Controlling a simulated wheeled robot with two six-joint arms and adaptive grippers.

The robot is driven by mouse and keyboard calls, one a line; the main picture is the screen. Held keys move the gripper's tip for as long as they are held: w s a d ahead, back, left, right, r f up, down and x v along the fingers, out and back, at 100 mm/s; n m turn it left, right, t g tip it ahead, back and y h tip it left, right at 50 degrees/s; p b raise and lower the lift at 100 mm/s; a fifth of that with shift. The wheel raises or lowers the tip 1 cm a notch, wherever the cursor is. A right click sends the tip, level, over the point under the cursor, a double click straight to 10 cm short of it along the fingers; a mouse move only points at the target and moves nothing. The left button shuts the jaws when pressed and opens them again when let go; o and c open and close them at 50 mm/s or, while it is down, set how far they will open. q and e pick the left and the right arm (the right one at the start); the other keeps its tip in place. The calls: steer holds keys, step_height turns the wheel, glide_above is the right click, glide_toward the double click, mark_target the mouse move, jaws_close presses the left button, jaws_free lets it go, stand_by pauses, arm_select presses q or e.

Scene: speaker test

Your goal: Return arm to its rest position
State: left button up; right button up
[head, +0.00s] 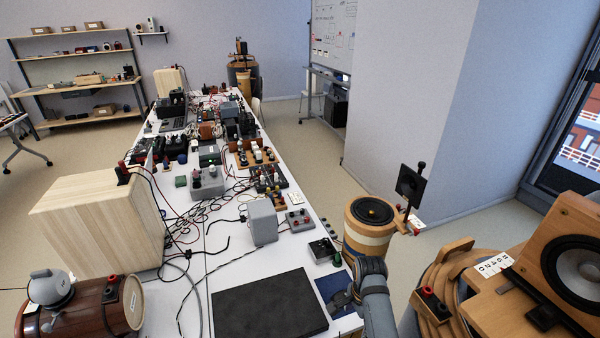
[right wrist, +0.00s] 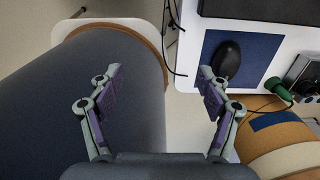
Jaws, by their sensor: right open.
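My right arm (head: 376,300) is in the head view at the table's front right corner. Its gripper (head: 345,301) is beside the blue mat there. In the right wrist view the right gripper (right wrist: 160,75) has its two fingers spread wide apart, with nothing between them. A dark grey cylinder with a wooden rim (right wrist: 90,95) is below and behind the left finger. A black mouse (right wrist: 229,60) on the blue mat (right wrist: 262,62) is beyond the right finger. My left arm and gripper are not in view.
The long white table (head: 205,270) is crowded with devices and cables. A black slab (head: 268,305) lies at its near end. A wooden-banded drum speaker (head: 368,232) stands close beyond my arm. A large wooden speaker (head: 565,250) is at the right. Floor (head: 300,150) is clear farther back.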

steer(key=s+d+f+n, duration=0.15)
steer(key=s+f, duration=0.25)
steer(key=f, duration=0.4)
steer(key=s+d+f+n+b, duration=0.1)
steer(key=s+f+n, duration=0.3)
steer(key=f, duration=0.5)
steer(key=s+d+f+n, duration=0.2)
steer(key=s+f, duration=0.3)
steer(key=f, duration=0.3)
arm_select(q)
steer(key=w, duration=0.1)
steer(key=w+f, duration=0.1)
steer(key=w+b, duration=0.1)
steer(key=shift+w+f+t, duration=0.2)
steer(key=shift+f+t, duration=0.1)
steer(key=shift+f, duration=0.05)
arm_select(e)
steer(key=s+d+f+n, duration=0.2)
steer(key=s+f, duration=0.2)
steer(key=s, duration=0.4)
steer(key=s+d+f+n, duration=0.2)
steer(key=s+d+f, duration=0.1)
steer(key=s, duration=0.5)
steer(key=s+d+f+n+t, duration=0.1)
steer(key=s+d+f+n, duration=0.1)
steer(key=s+f, duration=0.4)
steer(key=s+n, duration=0.1)
steer(key=s, duration=0.2)
steer(key=shift+d+h, duration=0.35)
steer(key=shift+h, duration=0.05)
